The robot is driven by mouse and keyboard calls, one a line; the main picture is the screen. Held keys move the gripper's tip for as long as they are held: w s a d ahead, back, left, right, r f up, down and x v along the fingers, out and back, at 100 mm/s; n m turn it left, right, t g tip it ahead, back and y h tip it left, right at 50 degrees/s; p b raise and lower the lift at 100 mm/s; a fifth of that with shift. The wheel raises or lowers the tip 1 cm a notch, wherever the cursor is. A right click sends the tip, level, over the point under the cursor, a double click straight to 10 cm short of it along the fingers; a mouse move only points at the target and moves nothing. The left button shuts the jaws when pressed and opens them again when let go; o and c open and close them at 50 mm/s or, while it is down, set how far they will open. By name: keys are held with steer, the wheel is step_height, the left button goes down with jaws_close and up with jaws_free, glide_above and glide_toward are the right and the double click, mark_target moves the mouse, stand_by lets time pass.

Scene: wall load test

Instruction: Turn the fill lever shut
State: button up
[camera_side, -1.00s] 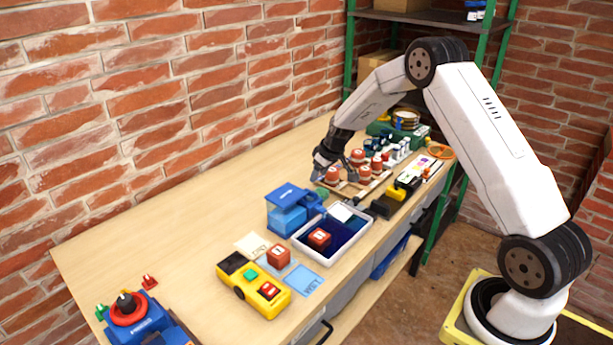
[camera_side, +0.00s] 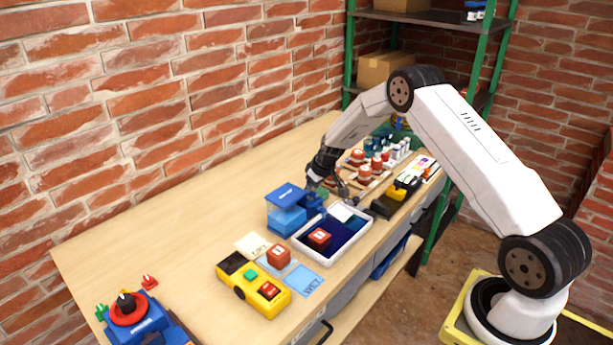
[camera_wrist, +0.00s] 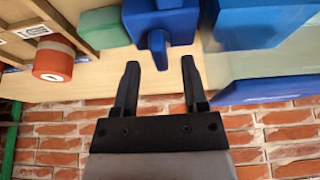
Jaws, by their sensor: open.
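A blue lever (camera_wrist: 157,44), which I take for the fill lever, sticks out from a blue block (camera_wrist: 180,20) in the wrist view. My gripper (camera_wrist: 160,70) is open, and the lever's end lies just past the fingertips, roughly between their lines. I cannot tell whether a finger touches it. In the side view my gripper (camera_side: 328,186) is just behind the small blue block (camera_side: 312,204) beside the blue tank (camera_side: 287,219). The lever itself is too small to make out there.
A wooden tray with several red-and-white pieces (camera_side: 365,173) stands close to my gripper. A white-rimmed tray (camera_side: 297,247) lies in front of the tank. A green block (camera_wrist: 104,27) is beside the blue block. The brick wall side of the table is clear.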

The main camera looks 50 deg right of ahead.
steer(key=shift+w+f, duration=0.25)
steer(key=shift+f, duration=0.3)
jaws_close()
steer(key=shift+s+m+h, duration=0.1)
steer(key=shift+m+h, duration=0.5)
steer(key=shift+m, duration=0.9)
jaws_free()
